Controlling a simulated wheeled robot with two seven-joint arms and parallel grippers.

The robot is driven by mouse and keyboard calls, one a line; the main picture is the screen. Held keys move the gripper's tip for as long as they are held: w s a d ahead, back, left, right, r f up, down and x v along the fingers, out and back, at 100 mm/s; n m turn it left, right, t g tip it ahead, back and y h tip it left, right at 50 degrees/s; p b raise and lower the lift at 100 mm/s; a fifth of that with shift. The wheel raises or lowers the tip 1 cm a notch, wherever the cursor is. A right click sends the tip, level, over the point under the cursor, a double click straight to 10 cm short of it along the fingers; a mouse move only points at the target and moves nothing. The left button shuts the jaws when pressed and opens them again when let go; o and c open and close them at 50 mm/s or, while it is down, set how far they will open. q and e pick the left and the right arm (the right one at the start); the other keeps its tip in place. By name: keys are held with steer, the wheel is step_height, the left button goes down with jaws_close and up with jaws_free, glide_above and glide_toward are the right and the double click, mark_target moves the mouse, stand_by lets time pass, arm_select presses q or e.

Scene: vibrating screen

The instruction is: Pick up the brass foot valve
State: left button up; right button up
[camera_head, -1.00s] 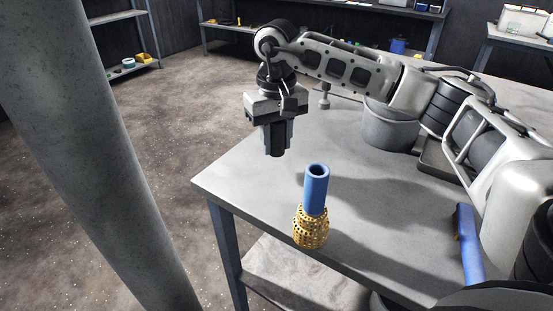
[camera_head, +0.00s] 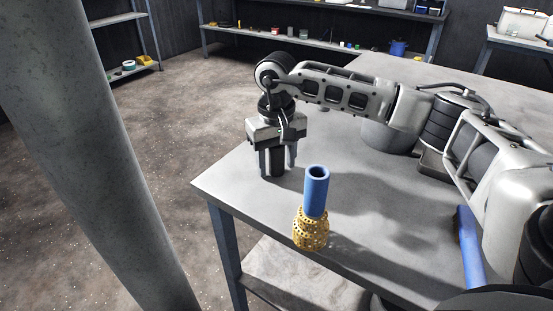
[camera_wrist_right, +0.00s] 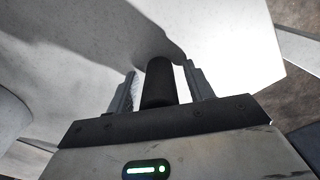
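The brass foot valve (camera_head: 311,229) is a gold, perforated strainer with a blue pipe (camera_head: 316,190) rising from it. It stands upright near the front edge of the grey table (camera_head: 228,184), with nothing gripping it. My right gripper (camera_head: 277,164) points down above the table, behind and left of the valve, apart from it. Its fingers are spread. The right wrist view shows the fingers (camera_wrist_right: 160,88) on either side of a dark cylinder (camera_wrist_right: 160,84), with small gaps; I cannot tell whether this is part of the gripper. The valve is not recognisable there. My left gripper is not in view.
A grey bucket (camera_head: 386,137) stands on the table behind my right arm. A blue-handled thing (camera_head: 469,249) lies at the right. A thick grey post (camera_head: 95,150) rises at the left. The tabletop between gripper and valve is clear.

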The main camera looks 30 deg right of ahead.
steer(key=shift+r, duration=0.1)
step_height(320, 180, up, 12)
steer(key=shift+r, duration=0.15)
stand_by(0.4)
